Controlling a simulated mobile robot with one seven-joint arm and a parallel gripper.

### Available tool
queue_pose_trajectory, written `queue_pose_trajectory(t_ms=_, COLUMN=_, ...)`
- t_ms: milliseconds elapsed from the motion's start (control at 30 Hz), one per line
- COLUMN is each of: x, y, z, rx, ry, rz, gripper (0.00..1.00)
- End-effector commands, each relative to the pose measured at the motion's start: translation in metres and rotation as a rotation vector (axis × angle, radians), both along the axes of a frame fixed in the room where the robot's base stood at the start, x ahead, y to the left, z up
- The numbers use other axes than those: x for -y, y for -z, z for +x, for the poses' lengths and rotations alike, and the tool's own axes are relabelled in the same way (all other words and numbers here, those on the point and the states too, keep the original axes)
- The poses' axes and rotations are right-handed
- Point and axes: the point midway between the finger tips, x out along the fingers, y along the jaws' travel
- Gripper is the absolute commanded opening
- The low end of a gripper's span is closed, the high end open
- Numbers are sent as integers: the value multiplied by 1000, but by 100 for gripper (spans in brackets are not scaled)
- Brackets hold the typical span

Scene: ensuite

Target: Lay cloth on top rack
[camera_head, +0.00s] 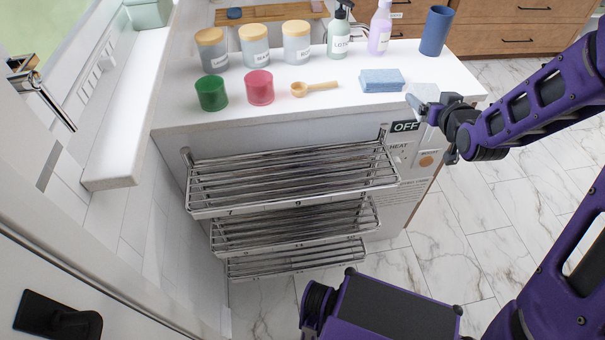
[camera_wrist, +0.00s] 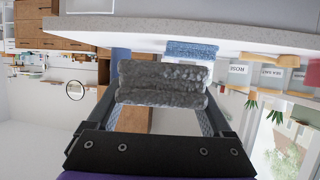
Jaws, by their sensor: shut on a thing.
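My gripper (camera_head: 432,104) is shut on a folded grey cloth (camera_wrist: 162,84), which fills the space between the fingers in the wrist view. In the head view the cloth (camera_head: 422,91) looks pale and is partly hidden by the gripper, near the counter's front right corner. I cannot tell whether it touches the counter. The top rack (camera_head: 290,182) is a chrome rail shelf on the counter's front, below and left of my gripper. Its visible bars are bare.
A folded blue cloth (camera_head: 382,80) lies on the white counter (camera_head: 340,60), left of the grey one. A wooden scoop (camera_head: 314,87), pink jar (camera_head: 259,87), green jar (camera_head: 211,92) and blue cup (camera_head: 436,31) stand or lie there. Two lower racks (camera_head: 295,229) hang beneath the top one.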

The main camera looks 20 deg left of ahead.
Motion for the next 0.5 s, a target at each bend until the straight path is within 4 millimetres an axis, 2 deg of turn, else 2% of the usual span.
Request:
queue_pose_trajectory(t_ms=33, x=-22, y=6, z=-6, rx=-2, ry=-87, rz=1, gripper=30)
queue_pose_trajectory(t_ms=100, x=-50, y=11, z=-18, rx=-2, ry=-210, rz=1, gripper=30)
queue_pose_trajectory(t_ms=300, x=-119, y=28, z=-65, rx=-3, ry=-557, rz=2, gripper=30)
queue_pose_trajectory(t_ms=400, x=-142, y=36, z=-91, rx=-3, ry=-704, rz=2, gripper=30)
queue_pose_trajectory(t_ms=500, x=-155, y=42, z=-112, rx=-3, ry=-814, rz=2, gripper=30)
